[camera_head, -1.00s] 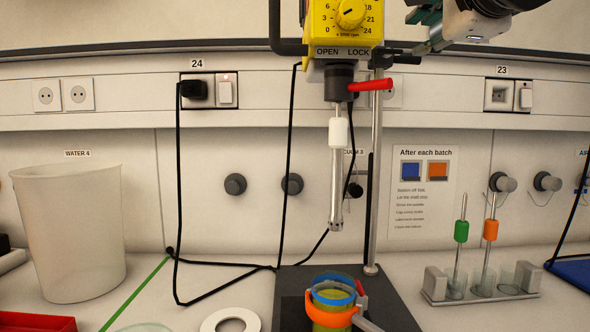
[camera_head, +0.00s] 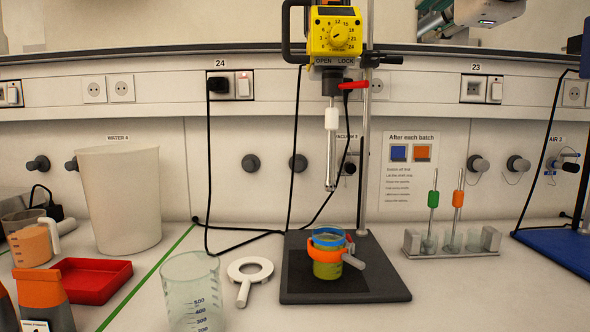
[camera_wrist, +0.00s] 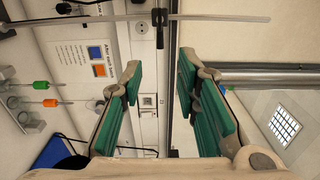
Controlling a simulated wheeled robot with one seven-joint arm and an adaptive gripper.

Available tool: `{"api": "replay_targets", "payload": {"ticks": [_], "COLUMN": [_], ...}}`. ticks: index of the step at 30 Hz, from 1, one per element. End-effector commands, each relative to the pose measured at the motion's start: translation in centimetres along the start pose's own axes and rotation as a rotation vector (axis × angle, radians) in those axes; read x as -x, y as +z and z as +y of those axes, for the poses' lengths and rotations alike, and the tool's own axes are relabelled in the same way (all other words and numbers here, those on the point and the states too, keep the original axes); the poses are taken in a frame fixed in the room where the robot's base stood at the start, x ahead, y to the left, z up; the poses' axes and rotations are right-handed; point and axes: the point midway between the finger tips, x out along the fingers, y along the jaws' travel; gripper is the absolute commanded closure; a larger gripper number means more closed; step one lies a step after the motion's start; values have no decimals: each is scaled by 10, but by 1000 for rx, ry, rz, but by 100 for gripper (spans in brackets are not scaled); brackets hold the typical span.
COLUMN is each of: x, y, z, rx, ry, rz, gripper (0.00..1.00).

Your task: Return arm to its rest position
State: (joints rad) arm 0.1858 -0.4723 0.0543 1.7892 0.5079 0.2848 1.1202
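My gripper (camera_wrist: 158,90) shows in the wrist view with its two green-padded fingers spread apart and nothing between them. In the head view only part of my gripper (camera_head: 436,22) shows at the top right edge, raised above the bench and to the right of the yellow mixer (camera_head: 335,36). The wrist view looks sideways at the wall, with the notice and the stirring rods at its left. The rest of my arm is mostly out of view.
The mixer's shaft (camera_head: 331,150) hangs above a beaker of green liquid (camera_head: 328,262) in an orange clamp on the dark base (camera_head: 380,290). A rod rack (camera_head: 455,243) stands right. A clear beaker (camera_head: 193,290), white ring (camera_head: 250,272) and red tray (camera_head: 92,278) are left.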

Motion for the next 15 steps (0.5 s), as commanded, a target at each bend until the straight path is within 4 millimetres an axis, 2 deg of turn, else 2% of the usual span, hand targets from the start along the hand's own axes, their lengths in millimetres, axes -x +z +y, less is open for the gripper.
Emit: {"api": "replay_targets", "payload": {"ticks": [2, 8, 11, 15], "x": [0, 5, 8, 16], "y": [0, 6, 9, 14], "z": [3, 32, 49, 82], "rx": [5, 90, 137, 228], "ry": [7, 84, 128, 213], "rz": [-2, -27, -42, -77], "gripper": [71, 71, 71, 71]}}
